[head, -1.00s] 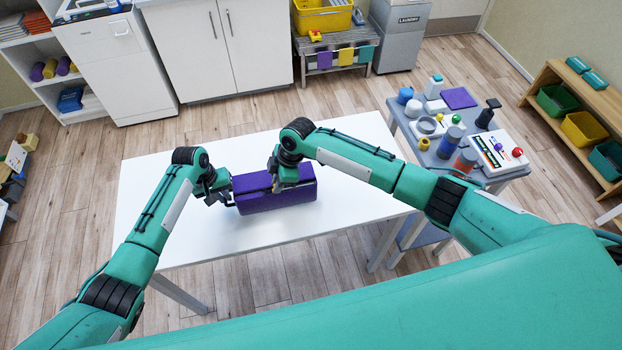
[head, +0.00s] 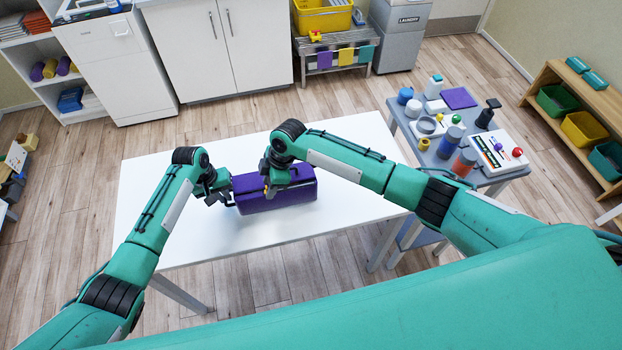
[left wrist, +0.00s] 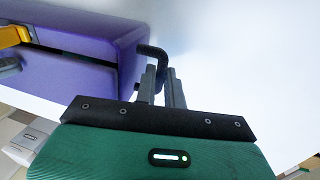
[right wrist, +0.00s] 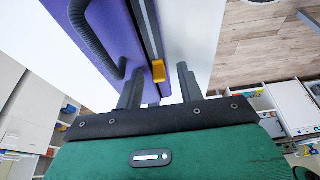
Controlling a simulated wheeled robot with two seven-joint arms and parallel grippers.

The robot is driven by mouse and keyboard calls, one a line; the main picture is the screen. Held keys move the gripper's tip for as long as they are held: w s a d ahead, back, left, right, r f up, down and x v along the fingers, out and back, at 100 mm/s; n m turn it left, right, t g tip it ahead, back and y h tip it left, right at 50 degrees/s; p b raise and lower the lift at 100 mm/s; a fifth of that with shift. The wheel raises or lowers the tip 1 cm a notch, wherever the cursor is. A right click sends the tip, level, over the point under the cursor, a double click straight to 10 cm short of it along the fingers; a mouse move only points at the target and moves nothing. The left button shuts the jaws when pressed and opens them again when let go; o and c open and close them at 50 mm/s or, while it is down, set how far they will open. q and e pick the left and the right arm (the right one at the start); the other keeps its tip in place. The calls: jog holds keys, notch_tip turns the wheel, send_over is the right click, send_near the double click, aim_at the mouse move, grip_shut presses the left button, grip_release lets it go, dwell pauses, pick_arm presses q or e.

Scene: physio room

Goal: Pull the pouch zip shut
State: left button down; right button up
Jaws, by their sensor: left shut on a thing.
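The purple pouch (head: 297,188) lies on the white table. A dark strip, the zip line (right wrist: 150,30), runs along it to a yellow zip pull (right wrist: 158,70). My right gripper (right wrist: 157,77) has its fingers apart, one on each side of the pull; contact is not clear. The yellow-orange pull also shows at the edge of the left wrist view (left wrist: 12,36). My left gripper (left wrist: 162,72) is shut on a dark loop (left wrist: 152,50) at the pouch's left end. In the head view, my right gripper (head: 270,188) partly hides the pouch top.
A dark curved handle (right wrist: 88,35) sits on the pouch's side. The white table (head: 150,220) is otherwise clear. A grey side table (head: 410,115) with bottles and a board stands to the right. Cabinets (head: 215,45) line the back.

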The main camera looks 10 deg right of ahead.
pick_arm(q)
jog(key=shift+s, duration=0.1)
pick_arm(e)
notch_tip(320, 180, up, 8)
dwell(0.7)
pick_arm(q)
jog(key=c, duration=1.5)
grip_release()
jog(key=shift+c, duration=0.2)
